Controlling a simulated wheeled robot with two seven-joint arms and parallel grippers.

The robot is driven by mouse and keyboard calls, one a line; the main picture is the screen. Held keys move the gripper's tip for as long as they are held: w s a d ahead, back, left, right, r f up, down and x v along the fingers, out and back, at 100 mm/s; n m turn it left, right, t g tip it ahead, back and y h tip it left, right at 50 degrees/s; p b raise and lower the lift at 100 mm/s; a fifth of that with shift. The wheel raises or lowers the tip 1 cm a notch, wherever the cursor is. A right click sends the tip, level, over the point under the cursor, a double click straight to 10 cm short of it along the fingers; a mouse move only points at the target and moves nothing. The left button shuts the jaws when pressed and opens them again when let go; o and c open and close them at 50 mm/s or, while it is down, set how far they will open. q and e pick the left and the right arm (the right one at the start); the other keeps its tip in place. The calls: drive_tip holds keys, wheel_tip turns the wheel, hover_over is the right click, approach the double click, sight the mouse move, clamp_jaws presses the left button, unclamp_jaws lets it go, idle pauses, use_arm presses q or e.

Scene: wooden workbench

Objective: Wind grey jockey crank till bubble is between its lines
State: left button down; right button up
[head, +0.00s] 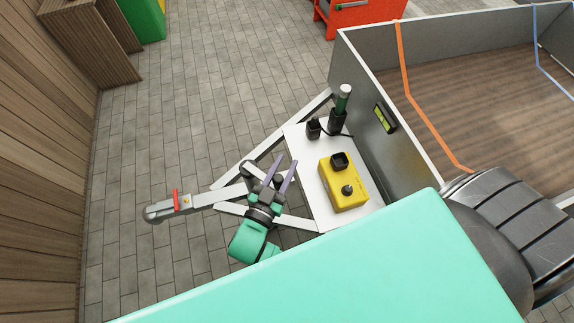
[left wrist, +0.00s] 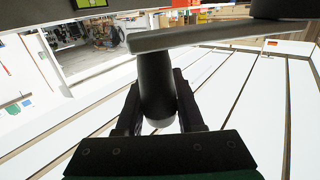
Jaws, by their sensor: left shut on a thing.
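The grey jockey crank (head: 255,171) is on the trailer's drawbar. In the left wrist view its dark upright handle (left wrist: 155,82) hangs from a flat grey crank arm (left wrist: 215,37). My left gripper (head: 286,161) is shut on that handle, with a finger on each side of it. The level with its yellow-green vial (head: 384,118) is fixed on the trailer's front wall. It also shows in the left wrist view (left wrist: 62,38). The bubble and its lines are too small to read. My right gripper is not in view.
A yellow box (head: 337,190) and a dark post with a green top (head: 342,97) stand on the white drawbar plate (head: 310,182). The grey coupling (head: 160,212) with a red lever lies to the left. Paved floor (head: 170,120) there is clear.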

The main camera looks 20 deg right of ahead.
use_arm(q)
drive_tip(key=shift+w+a+r, duration=0.35)
drive_tip(key=shift+w+r, duration=0.15)
drive_tip(key=shift+w, duration=0.05)
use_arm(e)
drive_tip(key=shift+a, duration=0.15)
use_arm(q)
drive_tip(key=c, duration=0.7)
unclamp_jaws()
drive_tip(key=shift+o, duration=0.9)
drive_tip(key=shift+w+a+f, duration=0.15)
drive_tip(key=shift+a, duration=0.05)
drive_tip(key=shift+f, duration=0.2)
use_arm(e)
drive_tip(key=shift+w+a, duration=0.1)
